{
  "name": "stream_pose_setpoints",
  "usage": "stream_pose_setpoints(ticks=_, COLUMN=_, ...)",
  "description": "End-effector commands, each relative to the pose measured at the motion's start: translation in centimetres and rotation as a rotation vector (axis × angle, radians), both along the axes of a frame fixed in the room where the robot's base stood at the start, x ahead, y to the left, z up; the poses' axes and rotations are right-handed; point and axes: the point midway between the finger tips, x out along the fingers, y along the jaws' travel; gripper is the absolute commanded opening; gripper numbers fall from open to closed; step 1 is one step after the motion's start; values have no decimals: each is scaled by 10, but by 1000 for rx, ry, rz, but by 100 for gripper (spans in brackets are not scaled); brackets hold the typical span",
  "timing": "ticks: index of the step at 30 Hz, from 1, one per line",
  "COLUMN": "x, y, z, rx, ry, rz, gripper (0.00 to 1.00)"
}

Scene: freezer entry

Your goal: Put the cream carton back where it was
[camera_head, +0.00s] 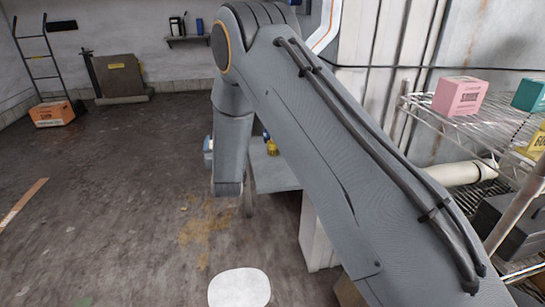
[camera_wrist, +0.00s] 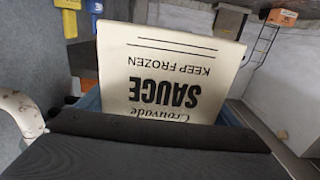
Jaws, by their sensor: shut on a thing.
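The cream carton (camera_wrist: 172,65) fills the middle of the wrist view. Its black lettering, "SAUCE" and "KEEP FROZEN", is upside down in the picture. My gripper (camera_wrist: 165,118) is shut on it, with blue parts showing at both sides of its lower end. The dark wrist body hides the lower edge of the carton. In the head view my arm crosses the middle, and I cannot make out the gripper or the cream carton there.
A wire shelf (camera_head: 440,108) at right holds a pink carton (camera_head: 460,95), a teal carton (camera_head: 530,94) and a yellow carton (camera_head: 537,143). An orange carton (camera_head: 52,113) stands by a ladder (camera_head: 38,62). A pale bench (camera_head: 275,178) is partly behind my arm. Open floor lies left.

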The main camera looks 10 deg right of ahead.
Motion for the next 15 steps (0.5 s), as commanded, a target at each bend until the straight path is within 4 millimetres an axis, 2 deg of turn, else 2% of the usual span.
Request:
stream_pose_setpoints(ticks=1, x=0, y=-16, z=1, rx=-1, ry=0, rz=-6, gripper=54)
stream_pose_setpoints(ticks=15, x=0, y=-129, z=1, rx=0, ry=0, rz=-6, gripper=54)
